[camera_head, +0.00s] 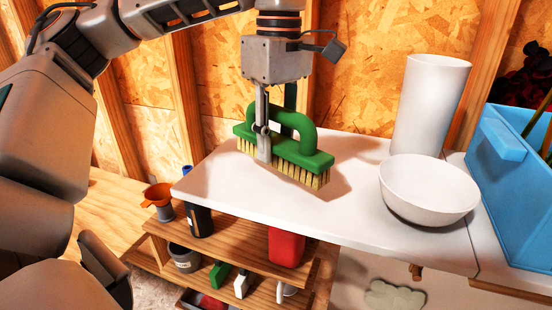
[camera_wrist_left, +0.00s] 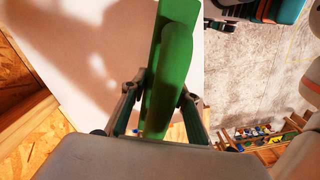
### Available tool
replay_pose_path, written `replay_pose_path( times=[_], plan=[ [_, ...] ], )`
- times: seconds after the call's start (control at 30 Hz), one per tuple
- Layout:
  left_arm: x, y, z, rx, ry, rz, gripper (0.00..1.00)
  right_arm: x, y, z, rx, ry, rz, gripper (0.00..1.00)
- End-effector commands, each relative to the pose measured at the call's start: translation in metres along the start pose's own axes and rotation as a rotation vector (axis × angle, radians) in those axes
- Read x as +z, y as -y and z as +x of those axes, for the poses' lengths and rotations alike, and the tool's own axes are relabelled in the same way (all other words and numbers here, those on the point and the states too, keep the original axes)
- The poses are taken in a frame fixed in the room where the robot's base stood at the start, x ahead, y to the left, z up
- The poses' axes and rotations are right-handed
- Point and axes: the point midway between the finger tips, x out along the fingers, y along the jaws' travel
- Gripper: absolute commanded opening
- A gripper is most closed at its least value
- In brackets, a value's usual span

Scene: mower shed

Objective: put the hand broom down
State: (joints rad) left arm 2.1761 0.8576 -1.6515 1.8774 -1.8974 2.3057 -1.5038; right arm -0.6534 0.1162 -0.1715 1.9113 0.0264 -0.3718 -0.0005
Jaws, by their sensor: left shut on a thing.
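The hand broom (camera_head: 298,148) is green, with a looped handle and pale yellow bristles pointing down. It is over the left part of the white tabletop (camera_head: 235,200), roughly level. Its bristles are close to the surface, with a shadow beside them; I cannot tell whether they touch. My left gripper (camera_head: 263,150) points down from above and is shut on the broom's handle. The left wrist view also shows the green broom (camera_wrist_left: 172,70) between the two fingers. My right gripper is not in view.
A white bowl (camera_head: 428,190) and a tall white cylinder (camera_head: 430,105) stand right of the broom, with a blue crate (camera_head: 510,190) beyond. Below is a wooden shelf (camera_head: 240,240) with a red container (camera_head: 286,247). An orange funnel (camera_head: 158,194) is at left. Some tabletop before the broom is bare.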

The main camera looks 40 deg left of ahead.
Motion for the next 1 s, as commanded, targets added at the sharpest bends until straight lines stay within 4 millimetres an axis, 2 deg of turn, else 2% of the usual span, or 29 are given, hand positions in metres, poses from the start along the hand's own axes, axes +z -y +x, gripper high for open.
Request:
replay_pose_path(
  times=[0.27, 0.63, 0.67, 0.7, 0.73, 1.0],
  plan=[
    [0.0, -0.001, 0.036, -0.001, 0.001, 0.001, 0.12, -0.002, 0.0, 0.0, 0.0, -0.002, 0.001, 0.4],
    [0.0, -0.001, 0.04, 0.0, 0.0, 0.001, 0.12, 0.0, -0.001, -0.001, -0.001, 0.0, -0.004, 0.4],
    [0.0, -0.001, 0.041, 0.0, 0.0, 0.001, 0.32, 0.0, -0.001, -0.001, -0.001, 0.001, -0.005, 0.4],
    [0.0, -0.001, 0.041, 0.0, 0.0, 0.0, 0.42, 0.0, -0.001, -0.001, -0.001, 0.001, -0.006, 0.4],
    [0.0, -0.001, 0.041, 0.0, 0.0, 0.0, 0.46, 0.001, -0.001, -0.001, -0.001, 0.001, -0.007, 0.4],
    [0.0, -0.001, 0.04, 0.0, 0.0, 0.0, 0.46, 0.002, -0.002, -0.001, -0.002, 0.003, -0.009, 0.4]
  ],
)
